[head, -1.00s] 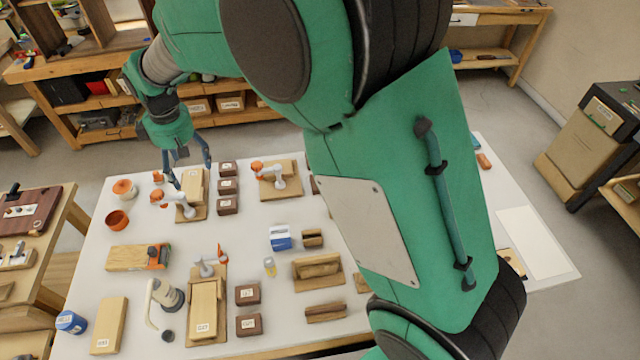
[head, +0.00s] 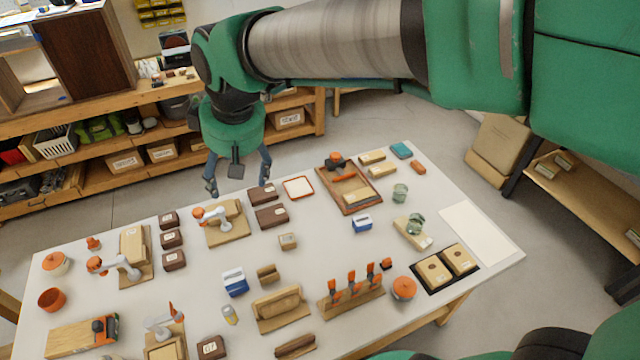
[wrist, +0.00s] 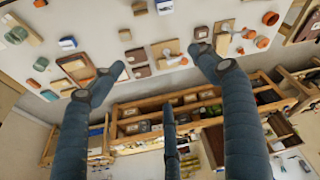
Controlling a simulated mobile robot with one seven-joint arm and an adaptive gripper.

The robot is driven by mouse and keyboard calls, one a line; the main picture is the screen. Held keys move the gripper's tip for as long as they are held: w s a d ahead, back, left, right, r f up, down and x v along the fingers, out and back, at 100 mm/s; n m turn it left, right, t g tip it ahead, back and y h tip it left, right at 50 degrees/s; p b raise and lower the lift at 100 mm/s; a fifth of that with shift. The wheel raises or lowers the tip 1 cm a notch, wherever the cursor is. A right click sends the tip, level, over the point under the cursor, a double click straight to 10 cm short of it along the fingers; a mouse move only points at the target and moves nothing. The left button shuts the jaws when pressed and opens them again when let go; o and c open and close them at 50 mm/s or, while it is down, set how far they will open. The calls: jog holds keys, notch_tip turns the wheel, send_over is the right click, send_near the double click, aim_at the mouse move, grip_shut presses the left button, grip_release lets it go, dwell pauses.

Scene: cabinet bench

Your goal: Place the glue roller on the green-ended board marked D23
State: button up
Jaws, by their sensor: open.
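My gripper (head: 238,182) is open and empty above the back edge of the white table. I cannot pick out the glue roller for certain. White tools with orange ends stand at boards on the left half, one at the back-left board (head: 133,245) and one at the board below my gripper (head: 228,210). An orange and dark tool (head: 105,328) sits on a board (head: 72,340) at the front left. The labels are too small to read as D23, and no green board end is clear.
A white sheet (head: 480,235) lies bare at the right. Shelves (head: 120,165) stand behind.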

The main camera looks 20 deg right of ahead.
jog(key=s+d+f+m+t+h, duration=0.1)
jog(key=s+d+m, duration=0.5)
jog(key=s+d, duration=0.9)
jog(key=s+t, duration=0.1)
jog(key=s, duration=0.3)
notch_tip(320, 180, down, 4)
jog(key=b, duration=0.3)
jog(key=shift+r+b, duration=0.1)
jog(key=shift+b, duration=0.25)
